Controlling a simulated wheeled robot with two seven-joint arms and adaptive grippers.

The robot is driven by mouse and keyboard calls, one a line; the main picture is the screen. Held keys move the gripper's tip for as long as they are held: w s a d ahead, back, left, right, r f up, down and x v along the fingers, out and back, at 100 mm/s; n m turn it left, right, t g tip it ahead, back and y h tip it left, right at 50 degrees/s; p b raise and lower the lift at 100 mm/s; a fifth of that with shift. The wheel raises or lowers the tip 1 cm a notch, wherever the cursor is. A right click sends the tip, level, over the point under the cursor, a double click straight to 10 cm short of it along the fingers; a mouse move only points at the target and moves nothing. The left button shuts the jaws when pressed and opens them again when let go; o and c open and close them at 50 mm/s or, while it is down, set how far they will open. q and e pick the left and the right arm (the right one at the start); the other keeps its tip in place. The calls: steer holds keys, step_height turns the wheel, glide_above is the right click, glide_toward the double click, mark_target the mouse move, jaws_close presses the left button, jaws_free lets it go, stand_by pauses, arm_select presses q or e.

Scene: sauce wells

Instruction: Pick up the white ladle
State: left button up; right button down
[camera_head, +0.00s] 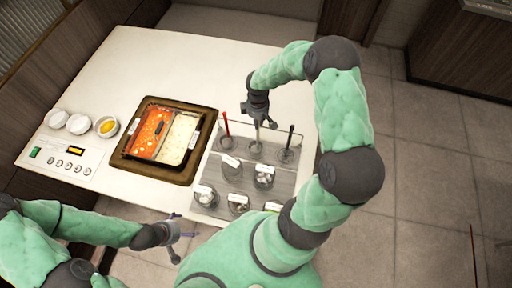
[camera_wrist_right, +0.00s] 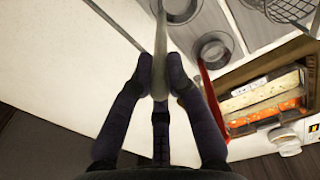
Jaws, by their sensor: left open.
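The white ladle (camera_head: 257,136) stands upright at a well in the back row of the grey rack, between a red-handled ladle (camera_head: 227,126) and a black-handled one (camera_head: 290,138). My right gripper (camera_head: 262,121) is at the top of its handle. In the right wrist view the pale handle (camera_wrist_right: 160,40) runs between the fingertips of my right gripper (camera_wrist_right: 161,72), which are closed in on it from both sides. The ladle's lower end is hard to make out. My left gripper (camera_head: 176,238) is open and empty near the table's front edge.
The grey rack (camera_head: 218,150) also holds several labelled jars in front. Left of it a dark-framed pan (camera_head: 125,153) holds red and pale sauces. Small bowls (camera_head: 107,126) and a control panel (camera_head: 62,158) lie further left. The table behind the rack is clear.

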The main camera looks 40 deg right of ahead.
step_height(320, 180, up, 10)
steer(key=shift+p, duration=0.6)
steer(key=shift+f, duration=0.1)
